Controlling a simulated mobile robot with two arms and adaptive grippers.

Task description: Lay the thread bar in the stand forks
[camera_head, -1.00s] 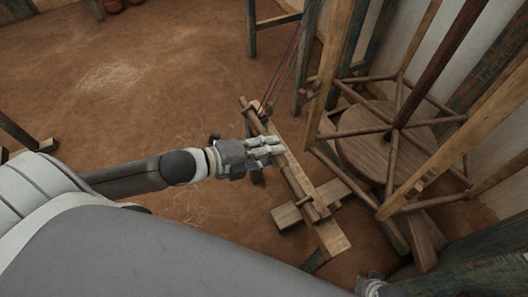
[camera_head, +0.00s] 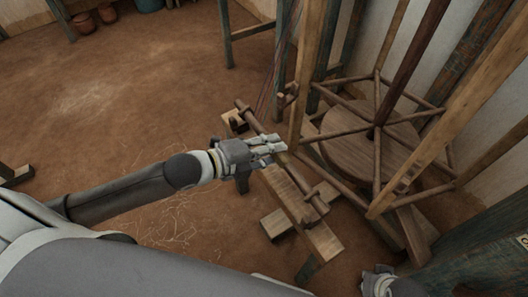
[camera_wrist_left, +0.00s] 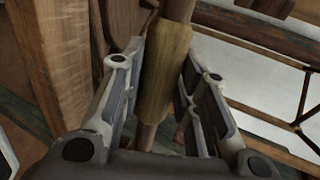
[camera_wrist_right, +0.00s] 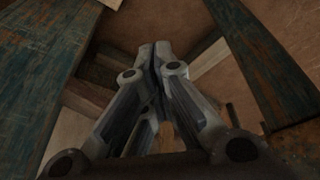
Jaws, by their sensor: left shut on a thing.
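My left gripper (camera_head: 268,147) is shut on the thread bar (camera_head: 251,116), a long brown round bar. In the left wrist view the bar's yellow-brown wrapped part (camera_wrist_left: 166,70) lies between the fingers. The low wooden stand (camera_head: 322,241) is under the bar, and the two run roughly in the same direction. The bar's lower end is near an upright piece of the stand; I cannot tell whether the bar rests in the forks or hangs above them. My right gripper (camera_wrist_right: 157,52) has its fingertips together, with no thread bar in it; only part of that hand shows at the head view's bottom edge.
A large wooden reel frame with a round disc (camera_head: 345,130) stands close on the right, its slanted posts near my left gripper. Blue-green posts (camera_head: 283,60) stand behind. The earth floor on the left is mostly clear, with pots (camera_head: 85,24) at the back.

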